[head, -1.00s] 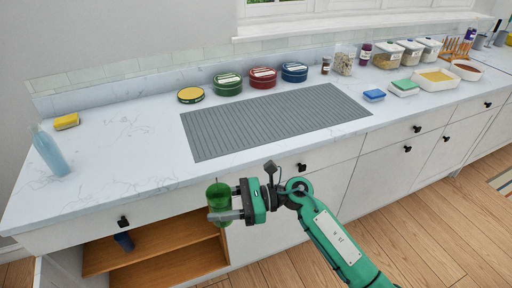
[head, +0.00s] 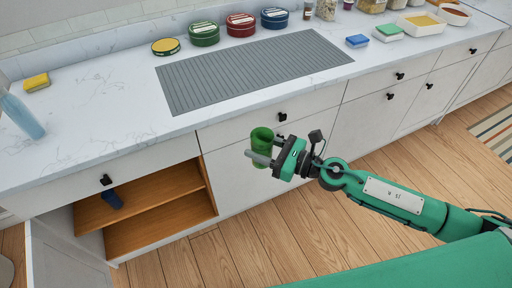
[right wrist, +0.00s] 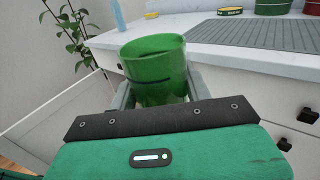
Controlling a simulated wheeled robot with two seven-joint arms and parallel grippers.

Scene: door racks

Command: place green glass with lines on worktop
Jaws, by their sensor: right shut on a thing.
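The green glass (head: 262,141) is held upright by my right gripper (head: 262,157), in front of the cabinet fronts and below the worktop's front edge in the head view. In the right wrist view the glass (right wrist: 155,66) stands between the two fingers of the gripper (right wrist: 155,88), with its open rim up and a dark line around it. The white marbled worktop (head: 110,110) runs along the wall behind it. My left gripper is not in view.
A grey ribbed mat (head: 250,70) covers the worktop's middle. A blue bottle (head: 22,117) and yellow sponge (head: 36,81) are at the left; tins (head: 204,34) line the back. An open cabinet (head: 150,205) holds a dark blue item (head: 112,199).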

